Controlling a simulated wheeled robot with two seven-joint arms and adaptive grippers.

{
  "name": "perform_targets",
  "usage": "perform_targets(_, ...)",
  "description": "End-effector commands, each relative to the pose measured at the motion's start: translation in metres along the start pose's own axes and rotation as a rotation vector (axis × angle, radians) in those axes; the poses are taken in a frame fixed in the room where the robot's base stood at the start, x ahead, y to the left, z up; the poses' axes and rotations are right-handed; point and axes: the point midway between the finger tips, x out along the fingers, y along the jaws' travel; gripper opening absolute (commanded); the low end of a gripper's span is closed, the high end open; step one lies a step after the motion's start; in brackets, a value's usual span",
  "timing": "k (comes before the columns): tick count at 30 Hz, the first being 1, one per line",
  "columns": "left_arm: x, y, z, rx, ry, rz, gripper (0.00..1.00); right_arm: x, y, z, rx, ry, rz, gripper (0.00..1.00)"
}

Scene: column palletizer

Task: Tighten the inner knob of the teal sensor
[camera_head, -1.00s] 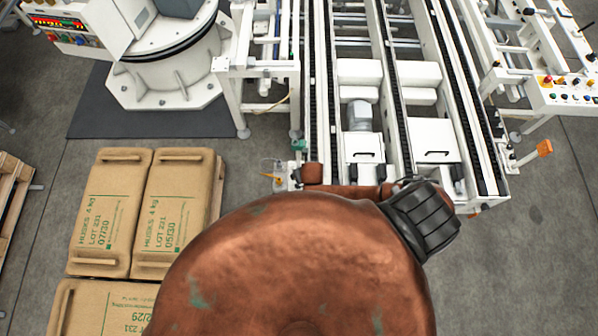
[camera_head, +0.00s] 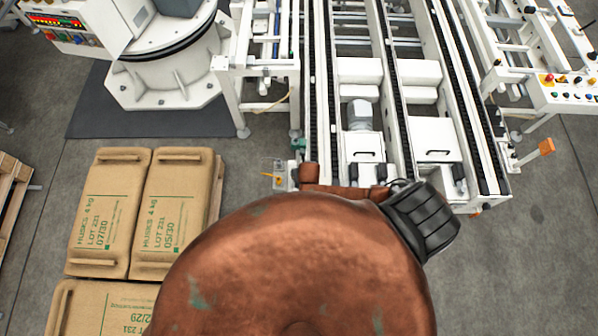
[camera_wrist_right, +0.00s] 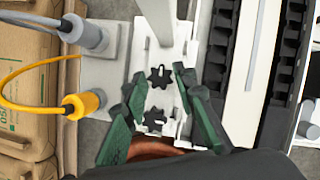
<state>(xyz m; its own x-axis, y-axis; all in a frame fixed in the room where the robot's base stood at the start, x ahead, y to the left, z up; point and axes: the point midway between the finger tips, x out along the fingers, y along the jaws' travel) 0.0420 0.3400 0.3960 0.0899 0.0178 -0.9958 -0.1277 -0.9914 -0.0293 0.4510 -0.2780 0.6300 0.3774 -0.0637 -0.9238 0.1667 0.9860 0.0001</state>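In the right wrist view, two black star-shaped knobs sit on a white slotted plate (camera_wrist_right: 145,47): a farther knob (camera_wrist_right: 159,76) and a nearer knob (camera_wrist_right: 153,119). My right gripper (camera_wrist_right: 161,80) is open. Its dark green fingers stand on either side of the knobs, with a gap to the farther one; contact with the nearer one is unclear. In the head view, a small teal part (camera_head: 298,144), possibly the teal sensor, shows at the conveyor's near left leg. I cannot tell which knob belongs to it. My copper arm hides the right gripper there. My left gripper is out of view.
Left of the knobs are a yellow sensor (camera_wrist_right: 85,103) with a yellow cable and a grey sensor (camera_wrist_right: 88,34). A white conveyor with black chains (camera_head: 398,100) runs close on the right. Husk sacks (camera_head: 108,205) lie at left. Grey floor is open at right.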

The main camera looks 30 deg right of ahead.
Motion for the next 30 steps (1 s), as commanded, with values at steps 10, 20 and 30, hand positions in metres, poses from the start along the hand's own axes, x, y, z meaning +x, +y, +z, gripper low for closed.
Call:
perform_targets(10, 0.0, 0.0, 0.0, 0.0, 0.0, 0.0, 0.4, 0.0, 0.0, 0.0, 0.0, 0.0, 0.0, 0.0)
perform_targets(20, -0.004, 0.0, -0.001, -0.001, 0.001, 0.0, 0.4, -0.001, 0.001, 0.0, 0.036, 0.001, -0.015, 0.0)
perform_targets(30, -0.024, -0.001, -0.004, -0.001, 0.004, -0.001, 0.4, -0.003, 0.004, 0.001, 0.242, 0.001, -0.099, 0.0)
